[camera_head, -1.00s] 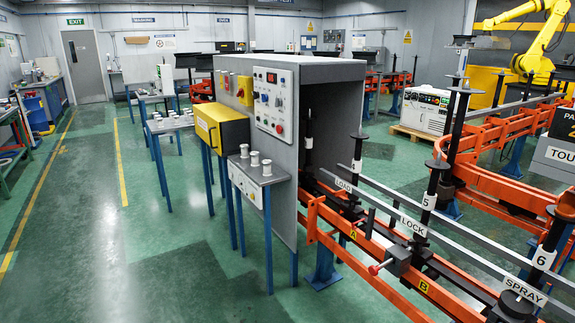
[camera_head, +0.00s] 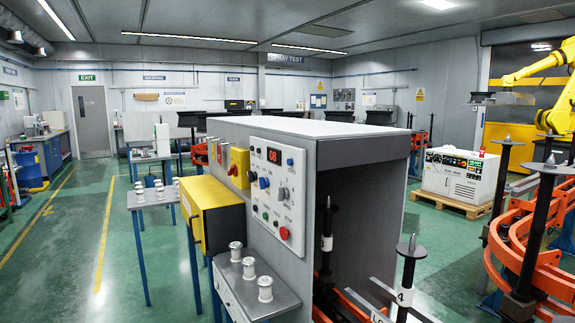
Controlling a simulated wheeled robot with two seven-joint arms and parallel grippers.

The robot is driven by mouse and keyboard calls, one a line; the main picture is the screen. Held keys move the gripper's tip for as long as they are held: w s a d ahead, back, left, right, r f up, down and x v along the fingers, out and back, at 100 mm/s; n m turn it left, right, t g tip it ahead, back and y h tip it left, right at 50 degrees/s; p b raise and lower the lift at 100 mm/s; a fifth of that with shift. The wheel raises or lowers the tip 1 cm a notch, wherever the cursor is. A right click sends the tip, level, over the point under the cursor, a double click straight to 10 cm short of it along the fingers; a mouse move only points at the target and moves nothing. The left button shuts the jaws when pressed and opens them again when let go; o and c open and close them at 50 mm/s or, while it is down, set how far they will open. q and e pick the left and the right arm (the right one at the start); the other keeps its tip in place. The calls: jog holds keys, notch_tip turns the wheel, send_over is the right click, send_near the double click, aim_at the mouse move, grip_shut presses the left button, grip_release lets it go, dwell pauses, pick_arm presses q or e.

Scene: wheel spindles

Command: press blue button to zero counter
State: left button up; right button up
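The white control panel (camera_head: 277,198) is on the side of the grey cabinet. Its counter display (camera_head: 274,156) shows red digits that look like 08. A small blue button (camera_head: 290,162) sits just right of the display. A larger blue knob or button (camera_head: 264,183) sits lower left of the display. A red button (camera_head: 284,233) is near the panel's bottom. Neither of my grippers is in view, and nothing covers the panel.
A yellow box (camera_head: 212,212) sticks out left of the panel. A small table (camera_head: 277,287) with white spools stands below it. Black spindles (camera_head: 408,275) and orange rails are on the right. A yellow robot arm (camera_head: 545,70) is at the far right.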

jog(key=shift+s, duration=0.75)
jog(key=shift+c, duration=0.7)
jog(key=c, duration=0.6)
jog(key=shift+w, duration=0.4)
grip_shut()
